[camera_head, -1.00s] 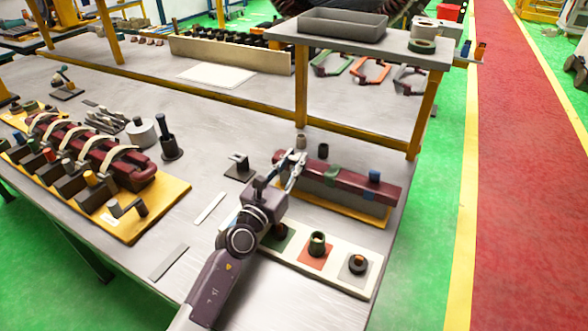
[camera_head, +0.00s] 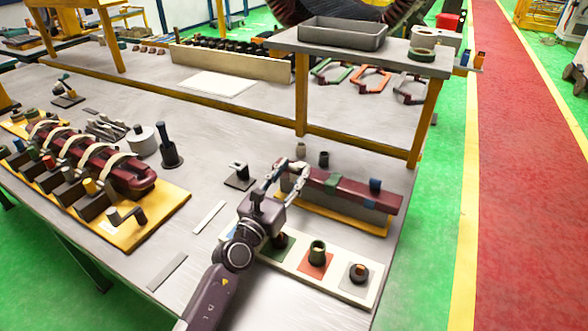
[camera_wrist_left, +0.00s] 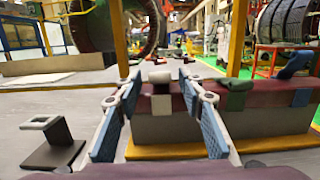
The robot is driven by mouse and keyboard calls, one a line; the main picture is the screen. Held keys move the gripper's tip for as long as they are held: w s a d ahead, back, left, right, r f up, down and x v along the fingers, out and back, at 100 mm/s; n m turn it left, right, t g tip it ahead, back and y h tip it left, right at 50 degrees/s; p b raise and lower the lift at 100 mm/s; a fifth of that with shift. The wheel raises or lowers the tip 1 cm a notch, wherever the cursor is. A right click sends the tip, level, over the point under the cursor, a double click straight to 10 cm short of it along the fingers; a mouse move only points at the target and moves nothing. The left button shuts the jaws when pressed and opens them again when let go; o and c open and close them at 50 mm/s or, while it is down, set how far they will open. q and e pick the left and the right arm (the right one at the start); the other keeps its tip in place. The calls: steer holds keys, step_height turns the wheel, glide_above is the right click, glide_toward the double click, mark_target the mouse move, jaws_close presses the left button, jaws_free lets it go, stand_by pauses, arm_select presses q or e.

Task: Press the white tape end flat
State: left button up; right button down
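In the left wrist view, a white tape band (camera_wrist_left: 161,104) wraps the front of a dark red bar (camera_wrist_left: 260,102). My left gripper (camera_wrist_left: 160,85) is open, with one blue-padded finger on each side of the white tape. I cannot tell whether either finger touches the bar. In the head view, my left gripper (camera_head: 285,178) is at the left end of the same bar (camera_head: 345,190) and hides the white tape. Green tape (camera_head: 332,180) and blue tape (camera_head: 375,185) sit further right. My right gripper is not in view.
The bar rests on a grey block on a yellow base (camera_head: 345,219). A white tray (camera_head: 339,282) with tape rolls lies in front. A small dark stand (camera_head: 239,178) is left of the gripper, and a shelf post (camera_head: 302,95) rises behind.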

arm_select(q)
steer(key=v, duration=1.1)
